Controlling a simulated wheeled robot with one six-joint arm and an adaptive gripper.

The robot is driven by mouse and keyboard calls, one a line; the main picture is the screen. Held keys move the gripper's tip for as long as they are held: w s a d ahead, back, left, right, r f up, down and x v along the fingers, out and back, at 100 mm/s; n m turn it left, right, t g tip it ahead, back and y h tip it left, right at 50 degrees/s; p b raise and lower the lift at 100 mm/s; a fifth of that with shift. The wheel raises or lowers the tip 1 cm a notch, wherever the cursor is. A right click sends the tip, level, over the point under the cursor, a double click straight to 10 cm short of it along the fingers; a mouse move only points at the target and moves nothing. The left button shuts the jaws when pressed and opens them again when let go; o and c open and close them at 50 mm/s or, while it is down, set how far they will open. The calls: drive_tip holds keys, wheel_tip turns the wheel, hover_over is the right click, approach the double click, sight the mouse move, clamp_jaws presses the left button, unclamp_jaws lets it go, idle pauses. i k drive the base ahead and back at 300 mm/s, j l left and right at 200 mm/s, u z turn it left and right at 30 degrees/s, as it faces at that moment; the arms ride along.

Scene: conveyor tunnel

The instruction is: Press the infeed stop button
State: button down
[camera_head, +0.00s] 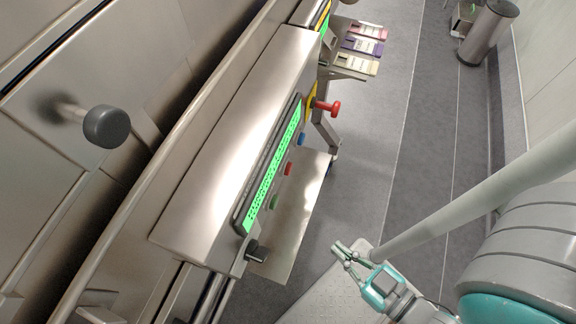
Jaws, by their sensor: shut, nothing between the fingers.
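A steel control box (225,110) runs diagonally through the middle, with a lit green display (272,168) along its side. Beside the display sit a green button (275,201), a small red button (289,168) and a blue button (302,138). A larger red mushroom button (330,107) sticks out on a yellow plate (311,100) at the far end. No label shows which is the infeed stop. My gripper (339,247) is shut and empty, at lower right of the buttons, apart from all of them.
A black knob (256,251) sticks out at the box's near end. A steel shelf (305,205) juts out below the buttons. A rack with coloured cards (363,47) stands beyond. A dark round handle (106,126) is at left. Grey floor (415,110) is open at right.

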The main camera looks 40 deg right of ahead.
sight(288, 168)
drive_tip(key=z, duration=1.95)
drive_tip(key=k, duration=1.25)
